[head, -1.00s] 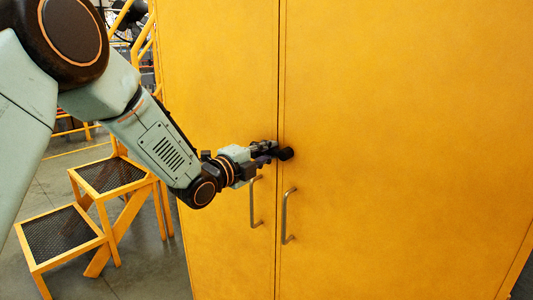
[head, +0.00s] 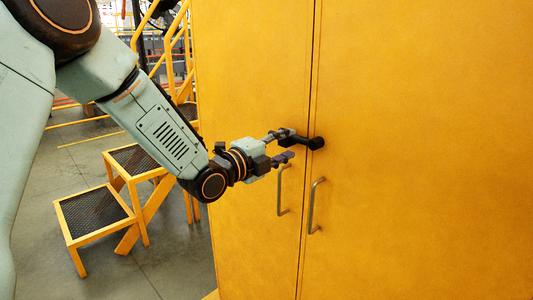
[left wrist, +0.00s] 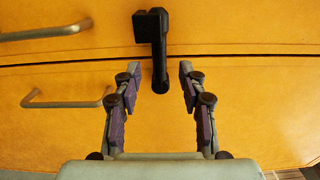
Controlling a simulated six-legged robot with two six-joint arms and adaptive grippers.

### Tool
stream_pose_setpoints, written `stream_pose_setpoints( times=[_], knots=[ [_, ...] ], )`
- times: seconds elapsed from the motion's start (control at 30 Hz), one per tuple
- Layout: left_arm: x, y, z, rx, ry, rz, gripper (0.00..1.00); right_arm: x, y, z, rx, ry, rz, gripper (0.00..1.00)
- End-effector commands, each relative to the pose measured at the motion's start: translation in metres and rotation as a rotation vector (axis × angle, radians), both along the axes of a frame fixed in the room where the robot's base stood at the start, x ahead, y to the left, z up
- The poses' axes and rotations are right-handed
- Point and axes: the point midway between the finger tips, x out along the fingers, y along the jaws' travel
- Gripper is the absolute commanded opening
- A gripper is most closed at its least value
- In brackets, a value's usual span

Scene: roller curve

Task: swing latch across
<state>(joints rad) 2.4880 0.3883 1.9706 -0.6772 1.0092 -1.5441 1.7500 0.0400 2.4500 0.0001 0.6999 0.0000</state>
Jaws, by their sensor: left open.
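The black latch (head: 314,143) is on the tall yellow cabinet (head: 420,150). It lies across the seam between the two doors, its thicker end on the right door. In the left wrist view the latch (left wrist: 158,40) crosses the seam, and its narrow rounded end lies between my fingertips, with a gap on each side. My left gripper (head: 287,145) is open in front of the left door, close to the seam; it also shows in the left wrist view (left wrist: 160,75). The fingers partly hide the latch's left end in the head view. My right gripper is not in view.
Two metal door handles stand out below the latch, one on the left door (head: 281,190) and one on the right door (head: 313,205). Yellow steps (head: 92,210) with dark treads stand left of the cabinet. Grey floor is clear in front of them.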

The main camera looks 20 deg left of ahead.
Motion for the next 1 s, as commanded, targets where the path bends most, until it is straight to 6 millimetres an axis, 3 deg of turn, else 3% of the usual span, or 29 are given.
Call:
stream_pose_setpoints(
  times=[0.3, 0.5, 1.0],
  knots=[
    [-0.043, 0.015, 0.001, -0.007, -0.002, -0.001, 0.41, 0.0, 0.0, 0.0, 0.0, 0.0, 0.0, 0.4],
    [-0.059, 0.022, 0.0, -0.004, 0.0, 0.002, 0.41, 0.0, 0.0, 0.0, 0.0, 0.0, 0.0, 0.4],
    [-0.07, 0.024, 0.0, 0.001, -0.001, -0.004, 0.41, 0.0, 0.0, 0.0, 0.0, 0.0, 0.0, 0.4]
  ],
)
